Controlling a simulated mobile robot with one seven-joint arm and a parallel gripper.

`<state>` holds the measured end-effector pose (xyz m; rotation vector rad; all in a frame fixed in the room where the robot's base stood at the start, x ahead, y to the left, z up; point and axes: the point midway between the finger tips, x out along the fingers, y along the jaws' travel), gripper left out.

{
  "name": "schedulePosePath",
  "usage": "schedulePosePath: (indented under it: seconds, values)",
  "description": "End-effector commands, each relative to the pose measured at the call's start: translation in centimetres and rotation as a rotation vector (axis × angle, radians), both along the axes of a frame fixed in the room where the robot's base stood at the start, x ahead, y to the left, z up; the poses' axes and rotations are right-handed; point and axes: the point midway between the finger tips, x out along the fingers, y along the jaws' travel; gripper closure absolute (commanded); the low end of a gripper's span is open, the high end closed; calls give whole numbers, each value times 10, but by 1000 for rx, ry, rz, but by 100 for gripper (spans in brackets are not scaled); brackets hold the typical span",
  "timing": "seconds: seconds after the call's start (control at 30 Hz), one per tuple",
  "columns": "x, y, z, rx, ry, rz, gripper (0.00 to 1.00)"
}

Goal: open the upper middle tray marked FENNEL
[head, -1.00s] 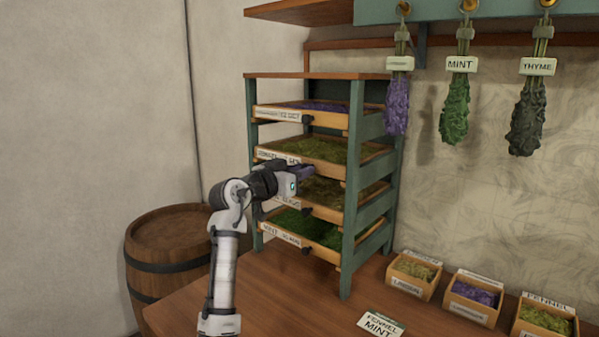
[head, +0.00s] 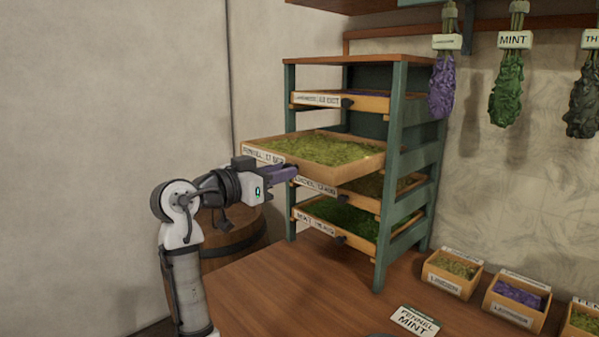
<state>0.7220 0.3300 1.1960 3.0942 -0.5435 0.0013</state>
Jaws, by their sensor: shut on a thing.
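The FENNEL tray (head: 264,155) is the second from the top in the green drying rack (head: 397,130). It holds yellow-green herb and stands well out of the rack's front, level, its back part still between the posts. My gripper (head: 292,172) is at the tray's front, below the label, and its fingers are shut on the tray's knob, which they mostly hide. The trays above and below, the top tray (head: 330,101), the third tray (head: 318,186) and the MINT tray (head: 318,224), sit inside the rack.
A wooden barrel (head: 232,238) stands behind my arm at the left. On the table (head: 290,290) are a FENNEL MINT card (head: 415,320) and small herb boxes (head: 452,272) at the right. Herb bundles (head: 507,88) hang above. The table's front is clear.

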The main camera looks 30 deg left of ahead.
Motion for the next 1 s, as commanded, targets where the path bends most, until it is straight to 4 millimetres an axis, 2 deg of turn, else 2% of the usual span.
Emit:
schedulePosePath:
  seconds: [0.2, 0.53, 0.57, 0.7, 1.0]
  values:
    - [-14, 5, -1, 0, 2, -1, 100]
    - [-15, 5, 0, 0, 2, -2, 100]
    - [-15, 5, 0, 0, 2, -1, 76]
    - [-15, 5, 0, 0, 2, -1, 57]
    - [-16, 6, 0, 0, 1, 0, 56]
